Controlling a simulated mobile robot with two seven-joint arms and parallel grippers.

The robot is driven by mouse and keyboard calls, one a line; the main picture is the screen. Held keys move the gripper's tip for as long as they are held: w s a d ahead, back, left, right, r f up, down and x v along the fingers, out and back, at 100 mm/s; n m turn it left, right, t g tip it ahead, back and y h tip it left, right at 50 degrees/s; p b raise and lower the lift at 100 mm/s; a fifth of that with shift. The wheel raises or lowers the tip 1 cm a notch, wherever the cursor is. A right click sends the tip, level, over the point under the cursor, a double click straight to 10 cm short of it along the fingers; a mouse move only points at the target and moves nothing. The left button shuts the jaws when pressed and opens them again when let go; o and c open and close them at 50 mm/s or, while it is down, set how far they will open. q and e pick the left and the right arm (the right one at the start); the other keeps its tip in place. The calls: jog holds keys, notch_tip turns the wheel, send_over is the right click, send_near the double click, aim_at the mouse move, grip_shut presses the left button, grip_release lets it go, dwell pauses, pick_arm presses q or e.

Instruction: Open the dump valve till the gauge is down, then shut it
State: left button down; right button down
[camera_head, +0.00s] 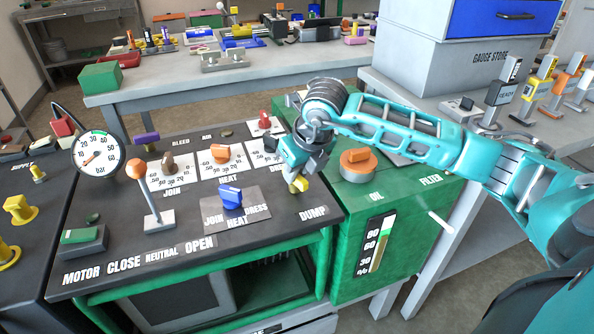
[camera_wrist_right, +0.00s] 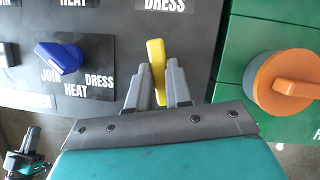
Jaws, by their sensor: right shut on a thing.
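The dump valve is a yellow handle (camera_head: 299,185) above the DUMP label at the panel's right front corner. My right gripper (camera_head: 297,177) is shut on it from above. In the right wrist view the yellow handle (camera_wrist_right: 157,65) stands between the two grey fingers (camera_wrist_right: 159,88), pointing nearly straight up the picture with a slight tilt. The round white gauge (camera_head: 98,155), marked in bar, stands at the panel's left back; its needle points to the lower left, at the low side of the scale. A dark and teal part, probably my left gripper (camera_wrist_right: 28,143), shows small at the wrist view's lower left.
A blue knob (camera_head: 231,197) sits left of the valve, and an orange-topped lever (camera_head: 148,190) stands further left. An orange oil cap (camera_head: 358,165) is on the green tank to the right. My right arm crosses above the tank.

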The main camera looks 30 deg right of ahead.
jog(key=shift+m+h, duration=0.4)
jog(key=shift+m, duration=0.5)
pick_arm(q)
jog(key=shift+w, duration=0.2)
pick_arm(e)
jog(key=shift+m, duration=0.3)
pick_arm(q)
jog(key=shift+w+d+r, duration=0.1)
pick_arm(e)
jog(key=c, duration=1.5)
grip_release()
pick_arm(q)
jog(key=shift+s+f, duration=0.35)
jog(key=shift+f, duration=0.05)
pick_arm(e)
jog(key=o, duration=0.5)
jog(key=shift+c, duration=0.2)
jog(key=shift+a, duration=0.1)
